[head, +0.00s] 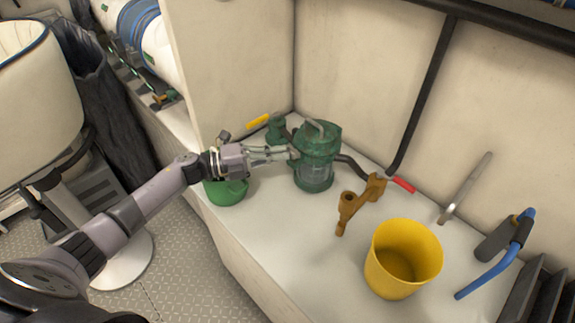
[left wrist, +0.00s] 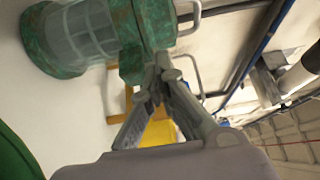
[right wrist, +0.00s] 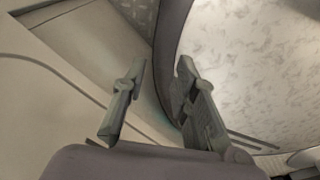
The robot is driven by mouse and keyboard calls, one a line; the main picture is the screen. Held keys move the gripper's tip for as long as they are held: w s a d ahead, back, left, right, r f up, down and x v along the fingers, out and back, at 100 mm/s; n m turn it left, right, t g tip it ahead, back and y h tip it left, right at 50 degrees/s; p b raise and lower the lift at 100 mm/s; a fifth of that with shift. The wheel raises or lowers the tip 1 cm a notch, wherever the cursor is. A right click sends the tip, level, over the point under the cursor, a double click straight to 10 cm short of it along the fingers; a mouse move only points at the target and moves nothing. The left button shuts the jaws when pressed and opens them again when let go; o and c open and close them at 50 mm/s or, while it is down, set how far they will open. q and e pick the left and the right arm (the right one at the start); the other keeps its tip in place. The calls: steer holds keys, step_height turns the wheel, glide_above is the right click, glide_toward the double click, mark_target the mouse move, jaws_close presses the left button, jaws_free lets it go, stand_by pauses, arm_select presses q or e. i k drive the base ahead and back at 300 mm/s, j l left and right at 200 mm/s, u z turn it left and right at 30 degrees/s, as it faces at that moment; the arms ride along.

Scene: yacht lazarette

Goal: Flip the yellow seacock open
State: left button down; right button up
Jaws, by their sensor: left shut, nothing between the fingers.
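The yellow seacock handle (head: 258,120) shows in the head view at the back left of the white shelf, sticking out to the left of a green valve body (head: 277,130). My left gripper (head: 292,153) is shut and empty in front of the green strainer (head: 316,158), to the right of and nearer than the yellow handle. In the left wrist view its fingertips (left wrist: 158,68) meet close beside the green strainer (left wrist: 135,35); I cannot tell whether they touch it. My right gripper (right wrist: 160,75) shows only in the right wrist view, open and empty, away from the shelf.
A green rounded container (head: 226,190) sits below my left gripper. A bronze fitting (head: 352,205), a red handle (head: 403,184), a yellow bucket (head: 402,262) and a blue-handled lever (head: 497,266) lie to the right. A wall panel (head: 230,65) rises at the left back.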

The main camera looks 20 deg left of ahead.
mark_target(277, 115)
steer(key=k+j, duration=0.15)
steer(key=j, duration=0.2)
steer(key=k+j, duration=0.2)
steer(key=j, duration=0.15)
steer(key=k+j, duration=0.15)
steer(key=j, duration=0.2)
